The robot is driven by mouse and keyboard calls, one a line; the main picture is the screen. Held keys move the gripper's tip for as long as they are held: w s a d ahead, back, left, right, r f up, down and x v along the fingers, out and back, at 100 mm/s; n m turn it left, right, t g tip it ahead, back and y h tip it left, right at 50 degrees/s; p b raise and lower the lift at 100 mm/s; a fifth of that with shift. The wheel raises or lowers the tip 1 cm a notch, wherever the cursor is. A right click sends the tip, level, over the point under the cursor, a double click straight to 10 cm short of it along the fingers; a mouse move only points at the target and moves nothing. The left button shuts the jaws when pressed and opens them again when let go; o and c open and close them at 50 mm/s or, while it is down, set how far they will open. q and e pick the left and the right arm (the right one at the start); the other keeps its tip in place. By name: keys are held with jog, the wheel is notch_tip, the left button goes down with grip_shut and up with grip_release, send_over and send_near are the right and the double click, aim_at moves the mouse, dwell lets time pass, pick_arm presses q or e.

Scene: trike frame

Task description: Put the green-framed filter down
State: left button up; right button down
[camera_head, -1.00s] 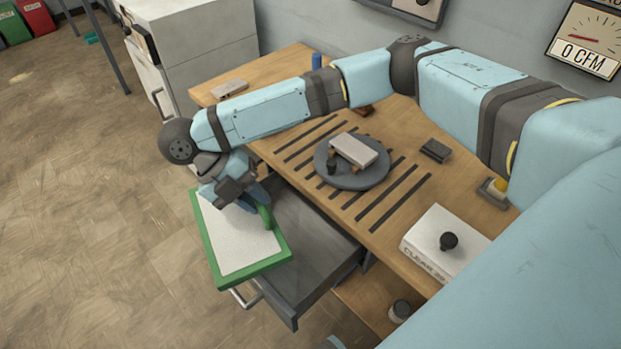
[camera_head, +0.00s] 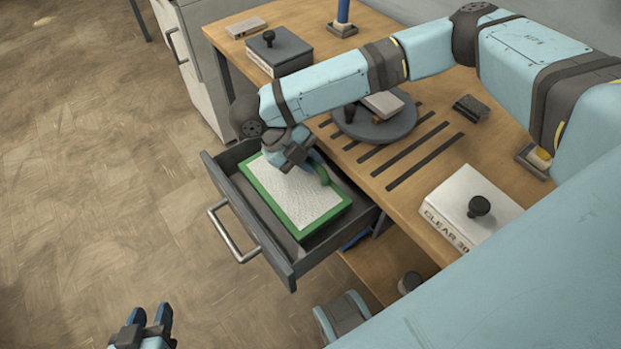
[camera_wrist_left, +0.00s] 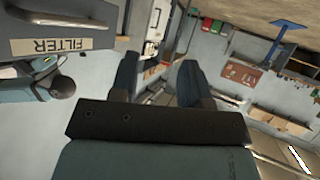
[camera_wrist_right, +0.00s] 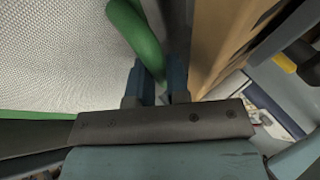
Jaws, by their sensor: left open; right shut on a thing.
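The green-framed filter (camera_head: 312,222), a white mesh panel with a green handle (camera_head: 320,174), is within the open grey drawer (camera_head: 292,268). I cannot tell whether it rests on the drawer floor. My right gripper (camera_head: 312,163) is shut on the handle near the filter's right edge. The right wrist view shows the green handle (camera_wrist_right: 138,35) between its fingers (camera_wrist_right: 158,82) and the white mesh (camera_wrist_right: 60,55) beside it. My left gripper (camera_head: 148,318) is open and empty, low at the bottom left, apart from the drawer. Its spread fingers show in the left wrist view (camera_wrist_left: 158,85).
The drawer front carries a FILTER label (camera_wrist_left: 52,45) and a handle (camera_head: 230,235). On the wooden bench (camera_head: 410,200) stand a round grey turntable (camera_head: 385,130) with a light block, a white CLEAR box (camera_head: 470,205) and a dark knobbed box (camera_head: 275,55). Floor at left is clear.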

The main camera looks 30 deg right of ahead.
aim_at(310, 174)
jog(key=shift+f, duration=0.7)
notch_tip(310, 174, down, 3)
jog(key=shift+f+b, duration=0.2)
jog(key=shift+b, duration=0.45)
jog(key=shift+f, duration=0.4)
jog(key=c, duration=1.1)
grip_release()
jog(key=shift+r, duration=0.2)
jog(key=p+v, duration=0.3)
jog(key=v, duration=0.7)
jog(key=shift+w+a+r, duration=0.1)
jog(key=shift+a+r, duration=0.05)
jog(key=shift+r, duration=0.15)
pick_arm(q)
jog(key=shift+a, duration=0.3)
pick_arm(e)
jog(key=shift+w+a+r, duration=0.2)
jog(key=shift+a+r, duration=0.15)
jog(key=shift+r, duration=0.05)
